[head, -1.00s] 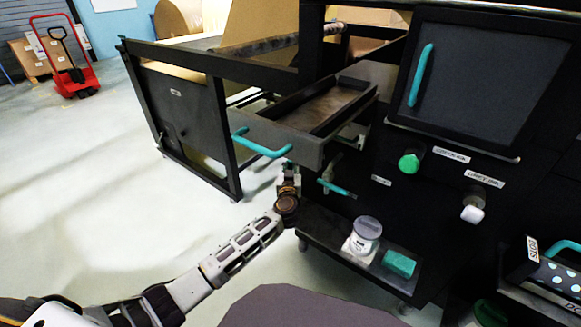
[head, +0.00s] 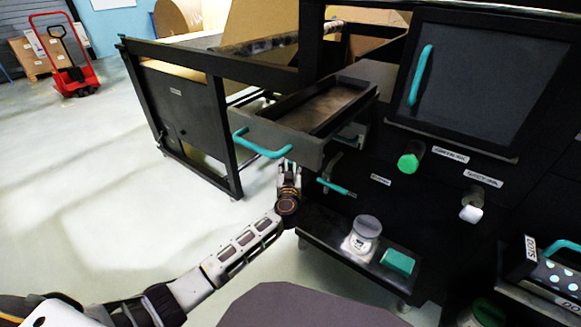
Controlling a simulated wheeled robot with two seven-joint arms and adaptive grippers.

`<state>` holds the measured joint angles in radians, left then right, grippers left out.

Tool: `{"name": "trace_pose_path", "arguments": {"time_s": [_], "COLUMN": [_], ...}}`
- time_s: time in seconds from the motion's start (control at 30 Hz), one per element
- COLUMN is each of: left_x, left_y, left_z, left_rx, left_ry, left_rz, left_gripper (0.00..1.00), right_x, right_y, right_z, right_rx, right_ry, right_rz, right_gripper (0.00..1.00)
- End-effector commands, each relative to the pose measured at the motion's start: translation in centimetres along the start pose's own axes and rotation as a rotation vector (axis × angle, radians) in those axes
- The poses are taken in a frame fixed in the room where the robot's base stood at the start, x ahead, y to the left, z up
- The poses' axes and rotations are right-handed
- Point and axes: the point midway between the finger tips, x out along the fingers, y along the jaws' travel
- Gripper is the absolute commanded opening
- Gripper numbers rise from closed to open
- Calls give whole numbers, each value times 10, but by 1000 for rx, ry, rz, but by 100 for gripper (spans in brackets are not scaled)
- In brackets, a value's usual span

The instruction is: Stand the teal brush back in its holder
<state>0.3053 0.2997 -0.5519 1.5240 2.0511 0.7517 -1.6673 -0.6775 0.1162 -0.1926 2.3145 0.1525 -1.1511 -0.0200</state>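A thin teal stick with a dark end (head: 336,187), which looks like the brush, lies nearly level and slightly tilted against the black machine front, below the open drawer. A grey bracket (head: 332,166) is just above it; I cannot tell whether this is the holder or whether they touch. My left gripper (head: 289,168) is to the left of the teal stick, below the drawer's teal handle. Its fingers point up and are apart, with nothing seen between them. My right gripper is not in view.
The open drawer (head: 305,140) with its teal handle (head: 262,147) juts out above my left gripper. A spotted caddy (head: 556,277) is at right.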

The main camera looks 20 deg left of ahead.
Motion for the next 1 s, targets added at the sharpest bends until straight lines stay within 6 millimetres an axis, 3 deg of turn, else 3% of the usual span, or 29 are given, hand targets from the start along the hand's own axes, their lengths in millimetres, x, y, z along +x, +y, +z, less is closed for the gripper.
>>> {"name": "trace_pose_path", "arguments": {"time_s": [0.6,1.0], "left_x": [-3,-42], "left_y": [0,0], "left_z": [-9,-10], "left_rx": [0,0], "left_ry": [-1,-2], "left_rz": [0,0], "left_gripper": [39,39], "right_x": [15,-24], "right_y": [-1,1], "right_z": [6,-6], "right_rx": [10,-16], "right_ry": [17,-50], "right_rz": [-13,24], "right_gripper": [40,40]}}
